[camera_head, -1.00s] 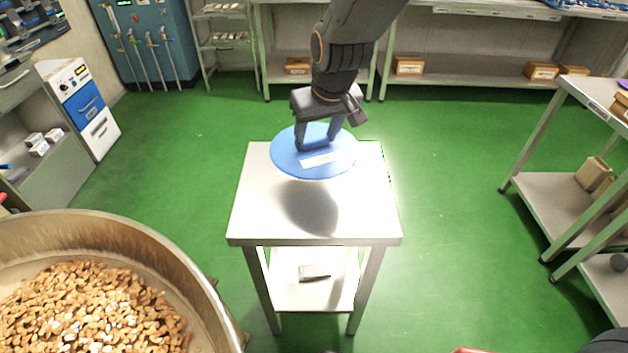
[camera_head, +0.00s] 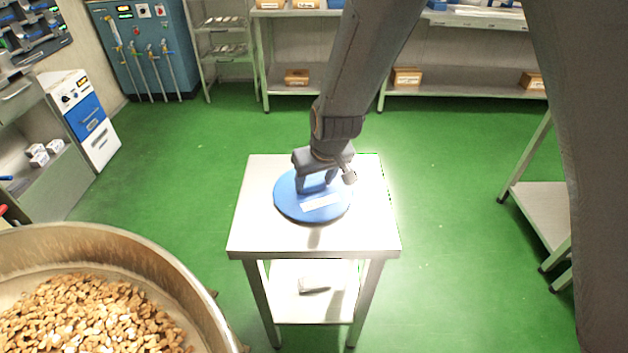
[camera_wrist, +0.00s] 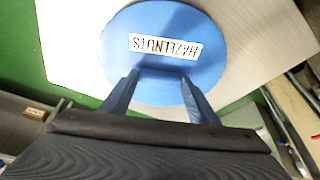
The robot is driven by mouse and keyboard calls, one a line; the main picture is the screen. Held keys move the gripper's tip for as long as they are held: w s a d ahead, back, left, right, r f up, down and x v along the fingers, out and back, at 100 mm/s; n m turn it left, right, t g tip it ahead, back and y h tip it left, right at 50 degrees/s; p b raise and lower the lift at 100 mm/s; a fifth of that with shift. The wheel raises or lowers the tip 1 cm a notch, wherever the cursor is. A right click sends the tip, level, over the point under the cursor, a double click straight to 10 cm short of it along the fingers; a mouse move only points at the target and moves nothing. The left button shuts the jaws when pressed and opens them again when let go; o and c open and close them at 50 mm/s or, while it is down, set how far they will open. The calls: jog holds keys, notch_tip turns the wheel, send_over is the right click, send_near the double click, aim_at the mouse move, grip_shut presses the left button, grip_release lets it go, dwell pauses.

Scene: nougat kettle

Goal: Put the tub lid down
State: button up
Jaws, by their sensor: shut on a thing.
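The tub lid (camera_head: 326,211) is a round blue disc with a white label, and it is at the middle of a small steel table (camera_head: 262,232). My gripper (camera_head: 317,185) is above the lid, with its fingers shut on the lid's raised grip. In the wrist view the lid (camera_wrist: 205,70) shows its label reading HAZELNUTS, and my gripper (camera_wrist: 160,90) has one finger on each side of the grip. The lid is very low over the tabletop; I cannot tell for sure whether it touches.
A large round kettle (camera_head: 150,250) with nuts inside stands at the lower left, close to the table. Bare tabletop surrounds the lid. Shelving stands along the back and a steel rack (camera_head: 535,210) at the right. The green floor is clear around the table.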

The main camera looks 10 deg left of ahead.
jog(key=shift+f, duration=0.1)
jog(key=shift+f, duration=0.1)
jog(key=o, duration=1.1)
jog(key=shift+c, duration=0.2)
jog(key=shift+r, duration=0.6)
jog(key=b+v, duration=0.1)
jog(key=v, duration=1)
jog(key=shift+s+d+r, duration=0.1)
jog(key=shift+d, duration=0.05)
